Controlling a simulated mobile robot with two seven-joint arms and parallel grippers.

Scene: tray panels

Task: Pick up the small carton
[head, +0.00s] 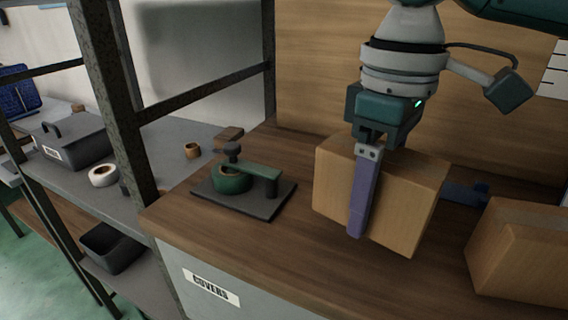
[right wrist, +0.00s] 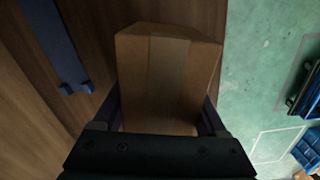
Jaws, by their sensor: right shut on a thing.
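The small carton (head: 398,205) is a plain brown box with a tape strip, on or just above the wooden counter in the head view. I cannot tell whether its underside touches the wood. My right gripper (head: 385,215) comes down from above and is shut on it. One violet finger lies along the near face; the other is hidden behind the box. In the right wrist view the carton (right wrist: 165,80) sits between both fingers (right wrist: 162,112). My left gripper is not in view.
Another brown carton (head: 520,250) stands at the right. A blue-violet part (head: 465,193) lies behind the held carton. A dark plate (head: 245,200) with a green fixture is on the left. A metal shelf post (head: 115,100) rises further left. Bare counter lies in front.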

